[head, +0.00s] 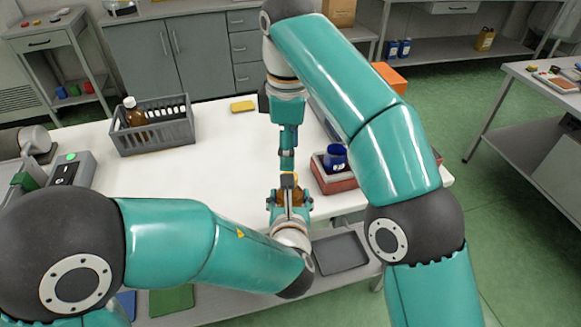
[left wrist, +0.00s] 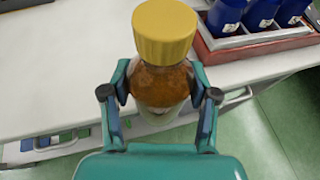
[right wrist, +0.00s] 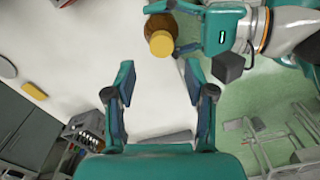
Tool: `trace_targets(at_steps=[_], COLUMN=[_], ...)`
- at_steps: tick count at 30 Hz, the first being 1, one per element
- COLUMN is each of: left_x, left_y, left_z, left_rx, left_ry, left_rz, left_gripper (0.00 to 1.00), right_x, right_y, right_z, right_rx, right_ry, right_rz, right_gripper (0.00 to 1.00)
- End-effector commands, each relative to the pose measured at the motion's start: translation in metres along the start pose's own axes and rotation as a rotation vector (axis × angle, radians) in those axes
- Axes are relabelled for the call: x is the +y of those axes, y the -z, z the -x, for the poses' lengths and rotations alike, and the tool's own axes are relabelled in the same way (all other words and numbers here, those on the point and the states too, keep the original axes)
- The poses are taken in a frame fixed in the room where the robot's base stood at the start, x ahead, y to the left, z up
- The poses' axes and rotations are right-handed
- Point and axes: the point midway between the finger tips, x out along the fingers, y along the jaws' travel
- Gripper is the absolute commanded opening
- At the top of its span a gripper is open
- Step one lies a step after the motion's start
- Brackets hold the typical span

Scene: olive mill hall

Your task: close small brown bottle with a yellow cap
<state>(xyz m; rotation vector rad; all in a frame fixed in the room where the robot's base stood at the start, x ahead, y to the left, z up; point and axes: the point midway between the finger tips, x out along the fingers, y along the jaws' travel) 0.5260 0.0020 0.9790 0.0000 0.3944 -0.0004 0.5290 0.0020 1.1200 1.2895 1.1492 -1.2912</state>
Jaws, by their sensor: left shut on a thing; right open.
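The small brown bottle (left wrist: 160,88) is upright in my left gripper (left wrist: 160,76), which is shut around its body. The yellow cap (left wrist: 165,30) sits on the bottle's mouth and looks level; I cannot tell how tight it is. My right gripper (right wrist: 158,76) is open and empty. In the head view it hangs, pointing down, just above the cap (head: 290,177). In the right wrist view the cap (right wrist: 162,43) lies just beyond its fingertips, not between them. In the head view the left gripper (head: 289,199) is at the table's front edge.
A grey crate (head: 155,141) with a larger brown bottle (head: 135,113) stands at the table's left. A red tray (head: 334,184) with blue containers (left wrist: 262,12) is close to the right. A yellow block (head: 243,106) lies at the back. The white table's middle is clear.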

Motion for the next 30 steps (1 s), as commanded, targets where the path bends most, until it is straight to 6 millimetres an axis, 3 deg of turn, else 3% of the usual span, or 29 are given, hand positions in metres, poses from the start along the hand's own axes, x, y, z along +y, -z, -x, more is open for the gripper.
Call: trace_targets(at_steps=[16,29,30], left_x=[0.000,0.000,0.000], left_y=[-0.001,-0.001,-0.001], left_z=[0.000,0.000,0.000], left_rx=[-0.003,-0.003,-0.003], left_ry=[0.000,0.000,0.000], left_rz=[0.001,0.001,0.001], left_gripper=[0.00,0.00,0.00], right_x=[-0.001,-0.001,-0.001], right_y=[-0.001,-0.001,-0.001], right_z=[-0.059,-0.066,-0.066], right_rx=[0.000,0.001,0.001], right_ry=[0.002,0.001,0.001], right_rz=[0.000,-0.001,-0.001], right_gripper=[0.54,0.54,0.48])
